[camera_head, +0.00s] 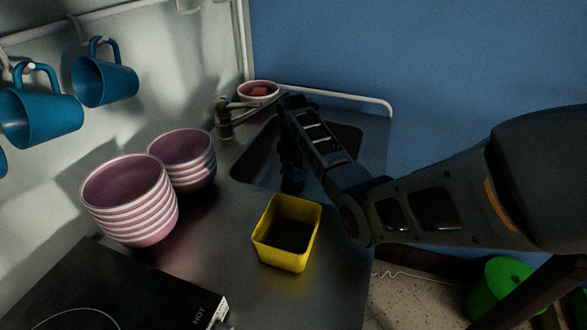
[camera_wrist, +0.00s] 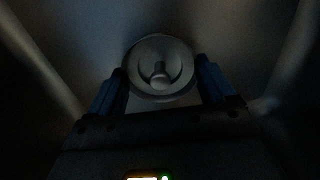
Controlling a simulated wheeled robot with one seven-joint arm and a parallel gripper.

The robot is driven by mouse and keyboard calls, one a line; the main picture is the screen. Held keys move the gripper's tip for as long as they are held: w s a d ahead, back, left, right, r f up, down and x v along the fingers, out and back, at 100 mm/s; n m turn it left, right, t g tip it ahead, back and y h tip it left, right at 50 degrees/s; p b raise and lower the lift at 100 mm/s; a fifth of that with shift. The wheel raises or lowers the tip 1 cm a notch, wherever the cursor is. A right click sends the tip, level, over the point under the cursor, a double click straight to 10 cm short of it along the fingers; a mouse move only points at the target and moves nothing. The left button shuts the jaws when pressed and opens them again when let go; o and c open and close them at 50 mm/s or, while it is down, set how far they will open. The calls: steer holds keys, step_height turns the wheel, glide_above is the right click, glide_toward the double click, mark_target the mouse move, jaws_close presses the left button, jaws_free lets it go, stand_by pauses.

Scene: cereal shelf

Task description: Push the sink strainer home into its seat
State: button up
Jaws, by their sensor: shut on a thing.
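The sink strainer (camera_wrist: 160,73) is a round grey disc with a raised knob in its middle, seen in the wrist view. My gripper (camera_wrist: 162,84) has its two blue fingers at the left and right of the strainer, shut on it. In the head view my gripper (camera_head: 291,175) points down into the dark sink basin (camera_head: 252,163). The strainer is hidden there by the arm and shadow. The seat is not clearly visible beneath the strainer, and I cannot tell whether the strainer lies flush or tilted.
A yellow square container (camera_head: 286,233) stands on the counter in front of the sink. Stacked pink bowls (camera_head: 130,200) are at the left. A faucet (camera_head: 225,122) and a small bowl (camera_head: 258,92) are behind. Basin walls (camera_wrist: 48,65) flank my gripper.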

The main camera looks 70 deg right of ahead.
steer(key=shift+f, duration=0.3)
steer(key=o, duration=1.2)
steer(key=shift+o, duration=0.2)
steer(key=shift+r, duration=0.15)
step_height(320, 180, up, 8)
steer(key=shift+f, duration=0.2)
steer(key=shift+b, duration=0.3)
